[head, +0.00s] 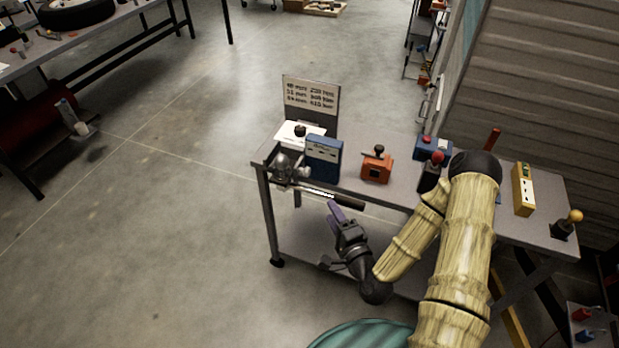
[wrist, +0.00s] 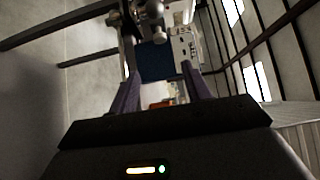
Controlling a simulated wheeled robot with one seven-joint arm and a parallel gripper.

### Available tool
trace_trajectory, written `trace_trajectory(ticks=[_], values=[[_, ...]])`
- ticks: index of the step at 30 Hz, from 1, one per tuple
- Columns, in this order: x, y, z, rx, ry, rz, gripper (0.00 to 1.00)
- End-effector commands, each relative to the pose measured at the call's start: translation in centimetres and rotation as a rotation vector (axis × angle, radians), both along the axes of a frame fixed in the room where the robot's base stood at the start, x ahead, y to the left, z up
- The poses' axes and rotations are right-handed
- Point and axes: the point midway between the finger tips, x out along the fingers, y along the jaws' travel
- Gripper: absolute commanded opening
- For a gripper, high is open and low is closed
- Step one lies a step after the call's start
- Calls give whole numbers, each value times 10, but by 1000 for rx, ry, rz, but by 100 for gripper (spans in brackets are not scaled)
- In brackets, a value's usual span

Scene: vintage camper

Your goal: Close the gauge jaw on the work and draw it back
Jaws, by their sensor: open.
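A silver metal device (head: 285,168), apparently the gauge, is at the left front corner of the grey cart. A bright bar (head: 318,193) with a dark end (head: 347,202) extends right from it along the front edge. Which part is the jaw, and whether work sits in it, is too small to tell. My gripper (head: 334,207), with purple fingers, is open in front of the cart, below and close to the bar; I cannot tell whether they touch. In the wrist view, the metal device (wrist: 150,12) lies beyond the open fingertips (wrist: 161,68), with nothing clearly held.
On the cart top (head: 345,183) stand a blue box (head: 324,158), an orange box with a black knob (head: 376,165), a red-knobbed lever (head: 431,172) and a yellow box (head: 522,189). A sign (head: 311,97) stands behind. My arm crosses the cart's right half.

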Motion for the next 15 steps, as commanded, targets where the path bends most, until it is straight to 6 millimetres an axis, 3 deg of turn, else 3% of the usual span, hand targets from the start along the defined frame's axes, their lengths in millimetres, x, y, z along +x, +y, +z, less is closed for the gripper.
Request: trace_trajectory(ticks=[3, 15], values=[[13, 7, -4, 0, -5, 2, 48], [30, 13, -5, -2, -5, 0, 48]])
